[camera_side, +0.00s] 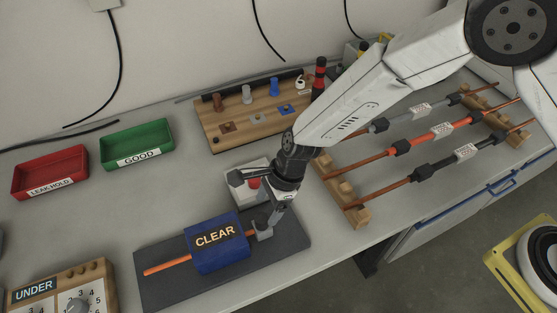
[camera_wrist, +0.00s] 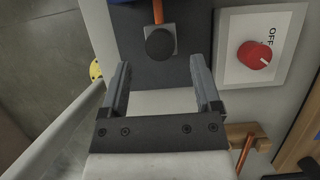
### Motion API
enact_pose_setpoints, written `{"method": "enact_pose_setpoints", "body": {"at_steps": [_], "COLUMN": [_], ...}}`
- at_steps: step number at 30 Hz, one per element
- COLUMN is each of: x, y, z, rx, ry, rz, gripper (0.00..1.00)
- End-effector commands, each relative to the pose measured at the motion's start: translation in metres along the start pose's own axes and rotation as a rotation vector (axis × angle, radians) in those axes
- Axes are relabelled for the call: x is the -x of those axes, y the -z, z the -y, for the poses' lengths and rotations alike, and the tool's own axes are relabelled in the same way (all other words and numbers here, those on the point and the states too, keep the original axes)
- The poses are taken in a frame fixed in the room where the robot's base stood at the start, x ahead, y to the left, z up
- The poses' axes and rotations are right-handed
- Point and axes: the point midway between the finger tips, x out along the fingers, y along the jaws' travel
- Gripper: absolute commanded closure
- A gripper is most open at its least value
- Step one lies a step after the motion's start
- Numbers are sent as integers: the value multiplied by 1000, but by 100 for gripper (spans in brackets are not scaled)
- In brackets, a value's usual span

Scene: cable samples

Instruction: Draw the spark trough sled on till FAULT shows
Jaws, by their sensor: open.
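The blue trough box (camera_side: 217,243) stands on a dark base plate (camera_side: 165,290), and its display reads CLEAR. An orange cable (camera_side: 168,265) sticks out of the box's left side. In the wrist view, a round black knob (camera_wrist: 160,44) sits on a small grey block, which looks like the sled, with an orange cable (camera_wrist: 158,12) running up from it. My gripper (camera_wrist: 160,75) is open and empty, its fingertips to either side of the knob and not visibly touching it. In the side view my gripper (camera_side: 268,222) is low over the plate, right of the box, hiding most of the sled.
A white switch box with a red knob (camera_wrist: 255,55) marked OFF stands close by. It also shows behind my gripper in the side view (camera_side: 253,183). A wooden rack (camera_side: 356,215) with three cables is on the right. Red (camera_side: 50,172) and green (camera_side: 137,144) trays stand back left.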

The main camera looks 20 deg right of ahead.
Motion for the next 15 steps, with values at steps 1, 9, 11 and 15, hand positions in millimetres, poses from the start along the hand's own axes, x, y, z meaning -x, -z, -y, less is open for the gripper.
{"method": "enact_pose_setpoints", "body": {"at_steps": [1,9,11,15], "x": [6,25,26,27], "y": [0,0,0,0], "z": [1,0,0,0], "rx": [0,1,1,1], "ry": [2,1,1,0], "rz": [1,0,0,0], "gripper": [19,19,19,19]}}
